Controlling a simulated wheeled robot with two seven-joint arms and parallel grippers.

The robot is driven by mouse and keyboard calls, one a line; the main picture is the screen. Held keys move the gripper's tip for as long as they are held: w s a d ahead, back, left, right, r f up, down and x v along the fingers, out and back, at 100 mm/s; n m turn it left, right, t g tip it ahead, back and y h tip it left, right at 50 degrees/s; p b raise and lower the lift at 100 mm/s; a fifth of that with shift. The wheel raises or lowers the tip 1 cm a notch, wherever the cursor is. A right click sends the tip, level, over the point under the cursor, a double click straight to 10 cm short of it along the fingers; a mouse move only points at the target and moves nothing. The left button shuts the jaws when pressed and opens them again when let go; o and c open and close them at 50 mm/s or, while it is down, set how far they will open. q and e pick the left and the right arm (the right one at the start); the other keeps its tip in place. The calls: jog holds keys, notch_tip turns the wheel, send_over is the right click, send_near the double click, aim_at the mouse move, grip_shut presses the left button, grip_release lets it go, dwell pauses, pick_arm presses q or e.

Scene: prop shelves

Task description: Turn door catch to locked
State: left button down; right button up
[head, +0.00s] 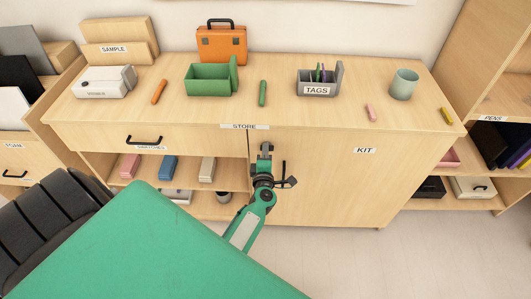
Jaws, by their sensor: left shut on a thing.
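The door catch (266,148) is a small grey piece near the top left edge of the wooden cabinet door (335,190) labelled KIT. My left gripper (264,160) reaches up from below and is shut on the catch. Its jaws cover much of the catch, so I cannot tell which way it is turned. A black handle (289,181) is on the door just right of my gripper. The door looks closed. My right gripper is not in the head view.
The cabinet top (285,113) holds an orange case (221,45), a green box (207,80), a grey TAGS holder (318,89) and a cup (404,84). Left of the door are a drawer (190,139) and an open shelf with coloured blocks. Floor (440,250) is free at right.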

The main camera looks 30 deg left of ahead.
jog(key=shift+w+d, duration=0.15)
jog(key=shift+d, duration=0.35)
pick_arm(q)
jog(key=c, duration=1.5)
grip_release()
jog(key=p+v, duration=0.1)
jog(key=v, duration=1.2)
jog(key=shift+s+d+f, duration=0.1)
jog(key=shift+s+d, duration=0.1)
jog(key=shift+s, duration=0.1)
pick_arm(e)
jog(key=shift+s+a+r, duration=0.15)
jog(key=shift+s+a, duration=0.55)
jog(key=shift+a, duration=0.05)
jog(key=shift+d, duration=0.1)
